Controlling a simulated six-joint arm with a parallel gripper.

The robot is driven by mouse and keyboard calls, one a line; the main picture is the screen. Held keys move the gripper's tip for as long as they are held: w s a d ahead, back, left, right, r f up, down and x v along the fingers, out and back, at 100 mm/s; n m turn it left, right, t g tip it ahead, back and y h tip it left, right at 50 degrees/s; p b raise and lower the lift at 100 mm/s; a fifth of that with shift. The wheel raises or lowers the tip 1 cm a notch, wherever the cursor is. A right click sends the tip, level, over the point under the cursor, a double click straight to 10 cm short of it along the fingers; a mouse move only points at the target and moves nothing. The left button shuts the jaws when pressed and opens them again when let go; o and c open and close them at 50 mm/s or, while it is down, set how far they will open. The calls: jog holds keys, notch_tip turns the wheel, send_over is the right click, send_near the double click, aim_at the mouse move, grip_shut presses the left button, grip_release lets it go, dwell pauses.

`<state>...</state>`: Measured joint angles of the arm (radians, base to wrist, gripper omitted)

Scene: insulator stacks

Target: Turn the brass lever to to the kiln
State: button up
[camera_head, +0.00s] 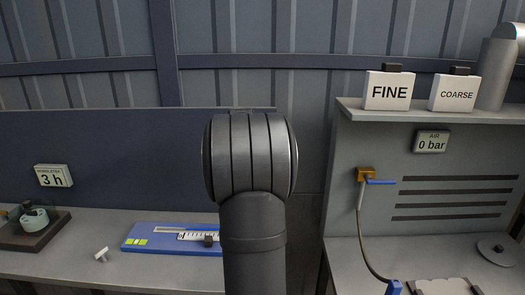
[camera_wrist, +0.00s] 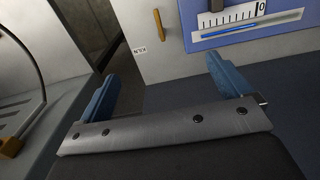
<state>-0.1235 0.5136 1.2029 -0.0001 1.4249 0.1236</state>
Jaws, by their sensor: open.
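The brass lever (camera_wrist: 159,32) is a short slim bar at the top of the wrist view, on a pale grey surface. A small white label reading KILN (camera_wrist: 139,50) is beside its lower end, near the surface's edge. My gripper (camera_wrist: 162,66) is open, its two blue fingers spread wide with nothing between them. The lever lies beyond the fingertips, apart from them. In the head view my own arm fills the middle, and neither the lever nor the gripper shows there.
A blue board with a scale (camera_wrist: 250,35) lies right of the lever; it also shows on the left bench (camera_head: 145,237). On the right, a grey cabinet carries FINE (camera_head: 388,91) and COARSE (camera_head: 457,94) signs and a blue-handled valve (camera_head: 367,174). A gap separates bench and cabinet.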

jog(key=shift+s+f, duration=0.3)
jog(key=shift+f, duration=0.4)
jog(key=c, duration=0.7)
jog(key=shift+f, duration=0.2)
jog(key=c, duration=0.4)
notch_tip(320, 180, down, 17)
jog(key=shift+r, duration=0.1)
jog(key=shift+c, duration=0.8)
jog(key=shift+c, duration=0.4)
grip_shut()
